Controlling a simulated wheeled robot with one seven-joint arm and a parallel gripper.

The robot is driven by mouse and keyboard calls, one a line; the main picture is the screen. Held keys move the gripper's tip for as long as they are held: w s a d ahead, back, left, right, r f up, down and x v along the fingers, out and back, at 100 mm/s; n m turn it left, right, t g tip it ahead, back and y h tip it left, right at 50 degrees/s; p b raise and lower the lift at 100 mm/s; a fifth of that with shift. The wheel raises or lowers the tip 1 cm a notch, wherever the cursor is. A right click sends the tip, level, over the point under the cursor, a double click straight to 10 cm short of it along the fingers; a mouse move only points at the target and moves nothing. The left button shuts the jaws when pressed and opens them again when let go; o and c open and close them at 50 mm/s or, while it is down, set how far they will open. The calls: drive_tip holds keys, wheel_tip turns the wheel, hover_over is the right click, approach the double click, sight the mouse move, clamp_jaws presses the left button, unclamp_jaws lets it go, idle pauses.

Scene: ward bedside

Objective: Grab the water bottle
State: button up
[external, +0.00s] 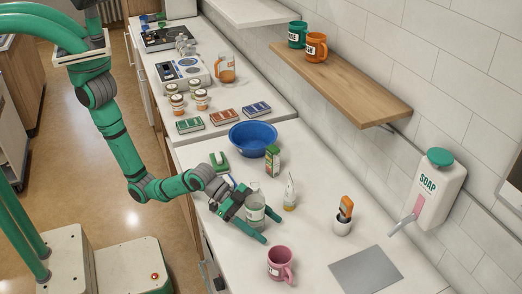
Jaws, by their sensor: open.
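The water bottle (255,206) is clear with a pale label and stands upright on the white counter (310,240). My gripper (258,228) is open and low over the counter. Its two green fingers reach to either side of the bottle, one at the bottle's right and one in front of it at the lower left. I cannot tell whether either finger touches the bottle. The near finger and the wrist hide part of the bottle's lower side.
A pink mug (280,264) stands in front of the gripper. A small bottle (290,193), a green carton (272,160) and a blue bowl (254,139) stand behind. A wooden shelf (345,82) overhangs the back.

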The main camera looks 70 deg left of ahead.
drive_tip(key=c, duration=1.3)
drive_tip(key=shift+r, duration=0.2)
